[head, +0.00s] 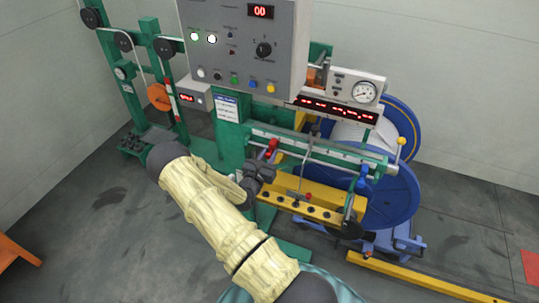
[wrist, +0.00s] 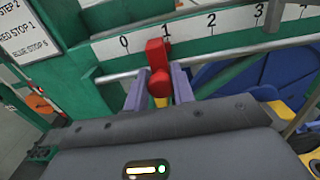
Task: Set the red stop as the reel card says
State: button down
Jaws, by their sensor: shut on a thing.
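The red stop (wrist: 156,54) sits on the rail below the white scale (wrist: 235,25). Its upper part is just left of and below the numeral 1, to the right of 0. My gripper (wrist: 159,88) is shut on the red stop, one finger at each side. In the head view the red stop (head: 271,147) is near the rail's left end, with my gripper (head: 257,172) at it. The reel card (wrist: 25,32) is partly cut off; it reads STEP 2, RED STOP 1 and a BLUE STOP line ending in what looks like 5.
The blue stop (head: 362,176) is near the rail's right end. A thin upright rod stands between the stops. A yellow beam (head: 320,210) with knobs lies below the rail. The grey control box (head: 240,45) hangs above; blue reels (head: 390,195) stand behind.

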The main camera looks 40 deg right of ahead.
jog(key=c, duration=1.2)
grip_release()
jog(key=shift+c, duration=0.2)
jog(key=shift+a, duration=0.1)
jog(key=b+v, duration=0.2)
jog(key=v, duration=1.5)
jog(key=shift+a, duration=0.15)
jog(key=shift+s, duration=0.1)
